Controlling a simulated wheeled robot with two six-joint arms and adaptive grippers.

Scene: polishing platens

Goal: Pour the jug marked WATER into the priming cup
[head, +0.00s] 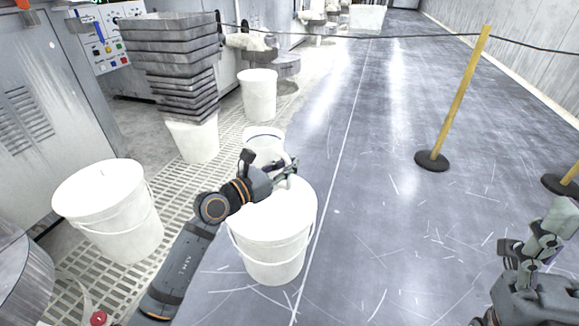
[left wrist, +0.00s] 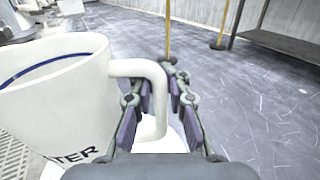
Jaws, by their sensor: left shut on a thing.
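The white jug (left wrist: 60,95) fills the left side of the left wrist view. It is upright, has a blue line inside its rim, and the dark letters "TER" show on its side. In the head view the jug (head: 264,138) is partly hidden behind my left gripper (head: 290,172). My left gripper is shut on the jug's handle (left wrist: 155,80), which shows between the fingers in the left wrist view. I cannot tell whether the jug touches the bucket top below it. My right gripper (head: 533,244) is at the lower right, apart from everything; its finger opening is unclear. I cannot pick out a priming cup.
A white bucket (head: 270,243) stands under my left gripper. Other white buckets (head: 112,220) (head: 258,97) stand on the grating. Stacked grey trays (head: 180,70) rise at the upper left. A yellow post (head: 459,95) stands at the right. The floor between is clear.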

